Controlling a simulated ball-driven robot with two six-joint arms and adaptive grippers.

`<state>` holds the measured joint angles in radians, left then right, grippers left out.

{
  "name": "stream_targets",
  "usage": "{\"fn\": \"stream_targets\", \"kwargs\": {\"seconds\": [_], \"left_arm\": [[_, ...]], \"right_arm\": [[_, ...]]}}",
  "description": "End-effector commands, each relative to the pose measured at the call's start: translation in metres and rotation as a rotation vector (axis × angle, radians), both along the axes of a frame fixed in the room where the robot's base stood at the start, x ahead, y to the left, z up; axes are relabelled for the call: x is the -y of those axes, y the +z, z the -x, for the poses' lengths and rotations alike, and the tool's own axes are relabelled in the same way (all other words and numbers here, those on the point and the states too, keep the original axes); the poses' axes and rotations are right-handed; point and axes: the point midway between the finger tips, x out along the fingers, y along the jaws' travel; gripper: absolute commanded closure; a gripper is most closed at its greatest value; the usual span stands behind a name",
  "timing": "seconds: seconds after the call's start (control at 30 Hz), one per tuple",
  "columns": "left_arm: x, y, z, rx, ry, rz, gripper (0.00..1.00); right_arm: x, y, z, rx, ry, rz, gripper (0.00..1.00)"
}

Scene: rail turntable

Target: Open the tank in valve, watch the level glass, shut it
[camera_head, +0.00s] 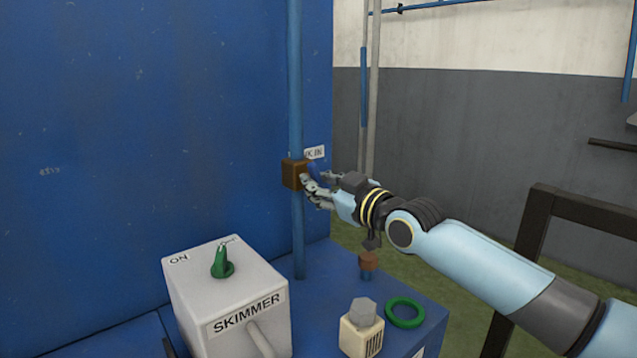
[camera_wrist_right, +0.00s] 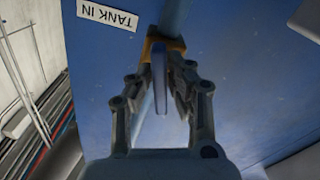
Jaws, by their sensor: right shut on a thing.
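The tank in valve has a brown body (camera_head: 294,174) on a vertical blue pipe (camera_head: 295,90) against the blue tank wall. Its partly covered "TANK IN" label (camera_head: 314,152) sits just right of the pipe, and the label also shows upside down in the right wrist view (camera_wrist_right: 107,15). My right gripper (camera_head: 322,186) is shut on the valve's blue lever (camera_wrist_right: 160,80), which stands between the fingers in front of the orange-brown body. The lever's exact angle is hard to tell. I cannot pick out a level glass for certain. My left gripper is not in view.
A grey SKIMMER box (camera_head: 228,300) with a green knob (camera_head: 223,262) stands at the lower left. A brown-capped stub (camera_head: 367,262), a pale block (camera_head: 361,330) and a green ring (camera_head: 404,312) are below my right arm. A dark frame (camera_head: 535,235) stands at the right.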

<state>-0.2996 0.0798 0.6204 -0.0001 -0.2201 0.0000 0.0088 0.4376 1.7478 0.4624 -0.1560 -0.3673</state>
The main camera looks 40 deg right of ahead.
Motion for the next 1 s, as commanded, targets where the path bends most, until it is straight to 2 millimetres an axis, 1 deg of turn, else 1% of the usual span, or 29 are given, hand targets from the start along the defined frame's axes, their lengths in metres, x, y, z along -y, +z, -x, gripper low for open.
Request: {"fn": "stream_targets", "kwargs": {"seconds": [0.1, 0.23, 0.33, 0.57, 0.6, 0.73, 1.0], "left_arm": [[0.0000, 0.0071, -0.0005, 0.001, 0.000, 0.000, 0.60], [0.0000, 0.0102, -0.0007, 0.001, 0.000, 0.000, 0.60], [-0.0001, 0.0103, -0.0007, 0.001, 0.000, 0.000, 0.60], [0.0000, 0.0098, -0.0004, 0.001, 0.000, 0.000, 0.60], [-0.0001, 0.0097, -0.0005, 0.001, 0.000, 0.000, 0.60], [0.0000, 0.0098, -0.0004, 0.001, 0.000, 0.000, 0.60], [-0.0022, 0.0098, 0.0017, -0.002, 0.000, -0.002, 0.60]], "right_arm": [[-0.0005, 0.0010, 0.0002, -0.016, -0.001, -0.175, 1.00], [-0.0010, 0.0002, 0.0004, -0.027, 0.000, -0.325, 1.00], [-0.0011, -0.0006, 0.0004, -0.031, 0.000, -0.366, 1.00], [-0.0011, -0.0013, 0.0004, -0.032, -0.001, -0.366, 1.00], [-0.0011, -0.0014, 0.0005, -0.032, -0.001, -0.365, 0.80], [-0.0011, -0.0011, 0.0004, -0.031, 0.000, -0.364, 0.64], [-0.0011, 0.0004, 0.0002, -0.030, 0.000, -0.363, 0.64]]}}
